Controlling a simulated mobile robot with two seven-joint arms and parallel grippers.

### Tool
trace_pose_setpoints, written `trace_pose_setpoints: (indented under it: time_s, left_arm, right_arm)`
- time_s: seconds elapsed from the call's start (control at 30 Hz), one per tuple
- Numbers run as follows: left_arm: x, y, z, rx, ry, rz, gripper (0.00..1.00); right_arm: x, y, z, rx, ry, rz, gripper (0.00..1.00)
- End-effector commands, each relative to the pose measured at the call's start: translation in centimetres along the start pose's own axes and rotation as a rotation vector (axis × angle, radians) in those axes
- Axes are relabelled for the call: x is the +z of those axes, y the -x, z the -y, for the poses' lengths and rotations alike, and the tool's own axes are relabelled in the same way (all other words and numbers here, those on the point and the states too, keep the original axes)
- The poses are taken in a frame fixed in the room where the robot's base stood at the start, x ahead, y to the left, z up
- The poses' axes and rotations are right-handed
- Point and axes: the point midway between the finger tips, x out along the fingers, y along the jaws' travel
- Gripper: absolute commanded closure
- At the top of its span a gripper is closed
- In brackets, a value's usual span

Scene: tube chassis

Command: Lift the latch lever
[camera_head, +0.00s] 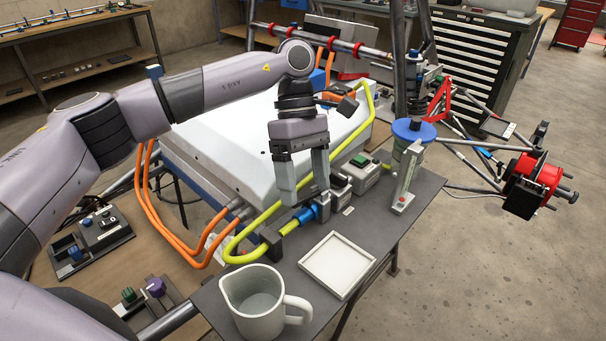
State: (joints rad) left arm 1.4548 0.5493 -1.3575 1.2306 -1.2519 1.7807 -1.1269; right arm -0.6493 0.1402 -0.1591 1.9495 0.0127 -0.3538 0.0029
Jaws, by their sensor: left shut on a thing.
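My left gripper (307,197) reaches down from above to the end of the yellow cable (240,249), beside the blue connector collar (307,213). Its two fingers are shut on a small part there, apparently the latch lever, which the fingers mostly hide; I cannot tell its angle. The blue collar lies just below the fingertips and points toward the grey socket housing (340,190). Whether plug and housing are fully joined is too small to tell. My right gripper is not in view.
A white jug (257,297) and an empty square white tray (337,264) stand on the dark table in front. A grey box with a green button (361,172) and a blue-topped fixture (412,132) stand to the right. A large white-topped case (222,145) lies behind, with orange cables (152,205) at left.

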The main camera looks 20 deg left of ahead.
Motion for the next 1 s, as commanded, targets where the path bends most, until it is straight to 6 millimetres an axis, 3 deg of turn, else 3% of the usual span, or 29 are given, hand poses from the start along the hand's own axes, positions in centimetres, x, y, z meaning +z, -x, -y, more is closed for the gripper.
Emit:
trace_pose_setpoints:
  time_s: [0.6, 1.0]
  left_arm:
    - [0.6, 0.5, -0.8, -0.275, 0.102, 0.003, 0.52]
    - [0.5, 0.4, -1.0, -0.338, 0.129, 0.000, 0.52]
  right_arm:
    - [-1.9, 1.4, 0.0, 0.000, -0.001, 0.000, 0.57]
    - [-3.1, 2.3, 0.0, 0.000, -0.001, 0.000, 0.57]
